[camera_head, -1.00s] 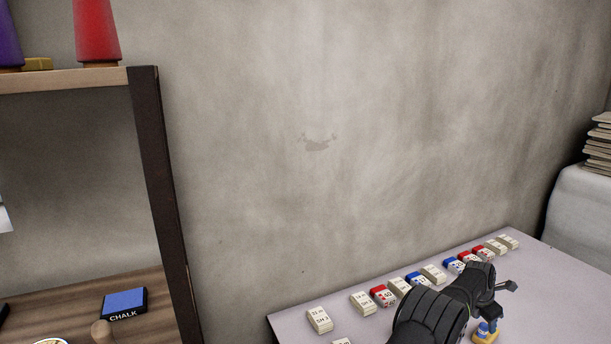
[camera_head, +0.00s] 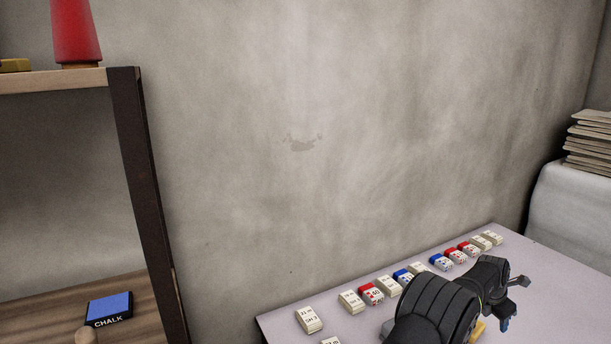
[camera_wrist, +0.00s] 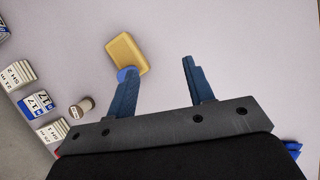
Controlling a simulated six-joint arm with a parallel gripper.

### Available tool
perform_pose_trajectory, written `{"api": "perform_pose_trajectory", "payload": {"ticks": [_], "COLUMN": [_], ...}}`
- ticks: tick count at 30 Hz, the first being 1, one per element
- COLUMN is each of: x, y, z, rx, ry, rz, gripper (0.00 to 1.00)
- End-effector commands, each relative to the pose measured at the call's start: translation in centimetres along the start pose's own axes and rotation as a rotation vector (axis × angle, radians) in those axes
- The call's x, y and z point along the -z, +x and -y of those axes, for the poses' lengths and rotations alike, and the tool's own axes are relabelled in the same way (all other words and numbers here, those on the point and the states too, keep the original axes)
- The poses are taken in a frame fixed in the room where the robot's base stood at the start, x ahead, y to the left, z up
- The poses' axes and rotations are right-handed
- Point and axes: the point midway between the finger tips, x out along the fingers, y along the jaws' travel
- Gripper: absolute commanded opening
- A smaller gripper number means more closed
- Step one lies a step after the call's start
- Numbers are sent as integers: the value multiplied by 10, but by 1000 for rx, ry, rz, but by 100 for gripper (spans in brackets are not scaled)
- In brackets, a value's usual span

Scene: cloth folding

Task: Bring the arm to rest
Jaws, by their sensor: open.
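My gripper (camera_head: 512,302) is at the lower right of the head view, above the pale table (camera_head: 560,265). In the wrist view my gripper (camera_wrist: 158,69) has its two blue fingers wide apart, with only bare table showing between them. A yellow block (camera_wrist: 128,52) lies just beyond the left fingertip in that view. A rounded blue part at its lower edge overlaps the fingertip, and I cannot tell whether they touch. In the head view the yellow thing (camera_head: 478,330) is mostly hidden behind my arm.
A row of small labelled blocks, such as a cream one (camera_head: 309,320) and a red-topped one (camera_head: 371,294), lines the table's back edge. A shelf post (camera_head: 147,200), a CHALK box (camera_head: 109,309) and a red cone (camera_head: 76,32) are left. Stacked sheets (camera_head: 590,140) are right.

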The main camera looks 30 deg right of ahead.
Motion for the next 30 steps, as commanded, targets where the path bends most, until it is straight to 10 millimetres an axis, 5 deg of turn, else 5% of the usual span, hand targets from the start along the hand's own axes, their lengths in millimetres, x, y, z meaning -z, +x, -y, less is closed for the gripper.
{"api": "perform_pose_trajectory", "payload": {"ticks": [8, 30], "x": [-9, 106], "y": [-29, -61], "z": [49, -44], "rx": [0, 27], "ry": [3, 35], "rz": [1, -17], "gripper": [48, 48]}}
